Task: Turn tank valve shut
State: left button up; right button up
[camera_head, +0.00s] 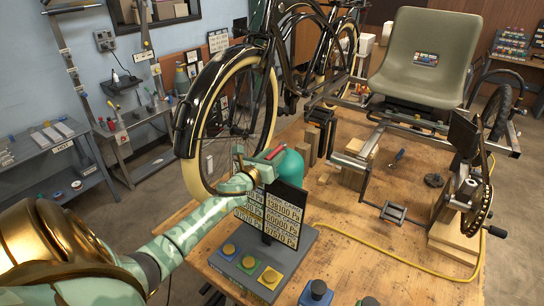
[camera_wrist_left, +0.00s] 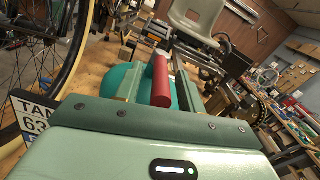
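The teal tank (camera_head: 286,167) stands on the wooden workbench behind a dark readout board (camera_head: 270,213). Its red valve handle (camera_head: 276,153) shows just above it. My left gripper (camera_head: 262,165) is beside the tank's top, at the handle. In the left wrist view the red handle (camera_wrist_left: 161,82) lies between the two green fingers, with the teal tank (camera_wrist_left: 116,82) below. A narrow gap seems to show beside the handle, so the fingers look open around it. The gripper partly hides the tank. My right gripper is not in view.
A button box (camera_head: 250,262) with yellow buttons stands before the board. A yellow cable (camera_head: 385,255) crosses the workbench (camera_head: 345,235). A grey seat (camera_head: 425,60) and wooden blocks (camera_head: 360,160) are farther right.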

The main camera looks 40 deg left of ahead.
pick_arm(q)
grip_shut()
